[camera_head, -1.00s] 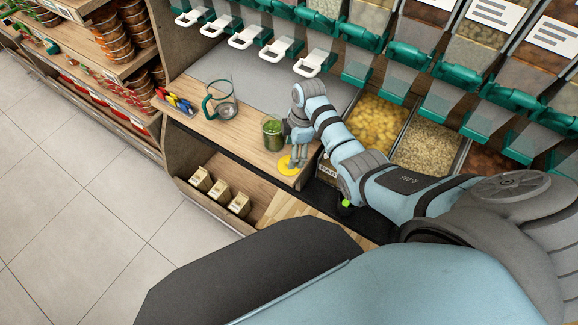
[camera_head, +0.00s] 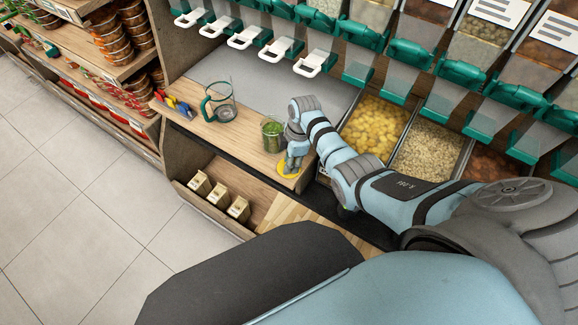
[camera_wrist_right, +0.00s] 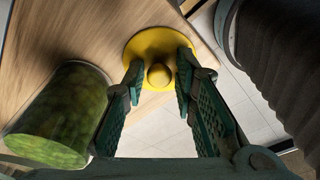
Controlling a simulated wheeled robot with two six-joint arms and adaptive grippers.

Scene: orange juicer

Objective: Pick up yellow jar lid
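The yellow jar lid (camera_head: 288,170) lies flat on the wooden shelf, near its front edge. In the right wrist view the lid (camera_wrist_right: 146,47) shows its round knob (camera_wrist_right: 158,76) between my fingertips. My right gripper (camera_head: 292,163) is directly over the lid, pointing down. In the wrist view its two green-padded fingers (camera_wrist_right: 158,75) are apart on either side of the knob, with gaps visible. A glass jar of green contents (camera_head: 272,134) stands just left of the gripper; it also shows in the wrist view (camera_wrist_right: 62,115). My left gripper is not in view.
A glass pitcher with a green handle (camera_head: 219,103) and colourful clips or scoops (camera_head: 174,104) stand farther left on the shelf. Dispensers with white levers (camera_head: 314,62) hang above. Bins of yellow food (camera_head: 376,126) lie right. Small boxes (camera_head: 219,198) sit below.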

